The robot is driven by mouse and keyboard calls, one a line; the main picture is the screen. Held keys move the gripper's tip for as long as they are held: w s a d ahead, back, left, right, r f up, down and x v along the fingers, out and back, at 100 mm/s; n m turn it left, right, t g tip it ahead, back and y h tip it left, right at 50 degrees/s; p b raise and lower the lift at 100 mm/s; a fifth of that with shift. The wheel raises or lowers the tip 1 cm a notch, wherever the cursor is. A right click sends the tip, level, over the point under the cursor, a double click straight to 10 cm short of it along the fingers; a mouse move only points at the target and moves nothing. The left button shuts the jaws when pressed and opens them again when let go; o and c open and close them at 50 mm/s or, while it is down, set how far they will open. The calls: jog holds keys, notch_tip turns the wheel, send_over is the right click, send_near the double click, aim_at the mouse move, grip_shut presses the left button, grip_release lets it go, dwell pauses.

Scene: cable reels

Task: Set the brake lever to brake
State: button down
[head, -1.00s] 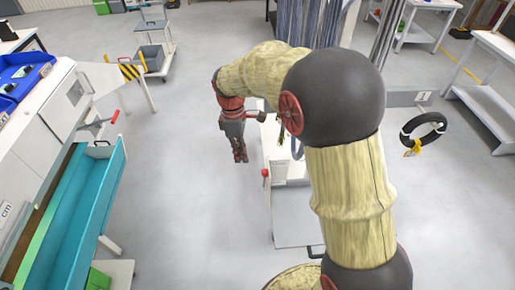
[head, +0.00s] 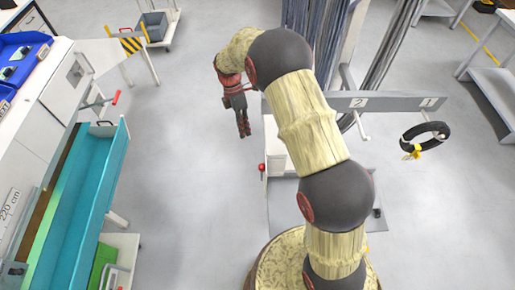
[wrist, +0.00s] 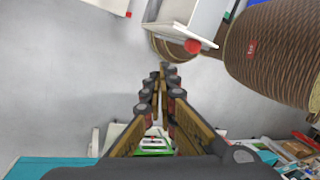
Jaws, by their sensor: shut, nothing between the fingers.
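A lever with a red ball knob (head: 262,167) stands at the left edge of the white stand in the middle of the head view. A similar red knob (wrist: 193,46) shows beside a white panel in the wrist view. A second lever with a red grip (head: 116,97) is on the left bench. I cannot tell which is the brake lever, nor read any brake marking. My gripper (head: 245,135) points down over open floor, above and left of the stand's red knob in the picture, apart from both levers. In the wrist view its fingers (wrist: 165,72) are closed together and empty.
The left bench holds a long teal trough (head: 85,215) and blue bins (head: 20,60). A numbered rail (head: 385,103) with a black cable coil (head: 427,136) stands on the right. Grey floor (head: 185,190) lies clear between bench and stand.

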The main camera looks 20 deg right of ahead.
jog(key=shift+s, duration=0.1)
jog(key=s+d+f+p, duration=0.1)
jog(key=s+f+p, duration=0.1)
jog(key=s+f, duration=0.5)
jog(key=shift+w+p+x, duration=0.3)
jog(key=shift+x, duration=1)
jog(key=shift+d, duration=0.1)
jog(key=shift+f, duration=0.15)
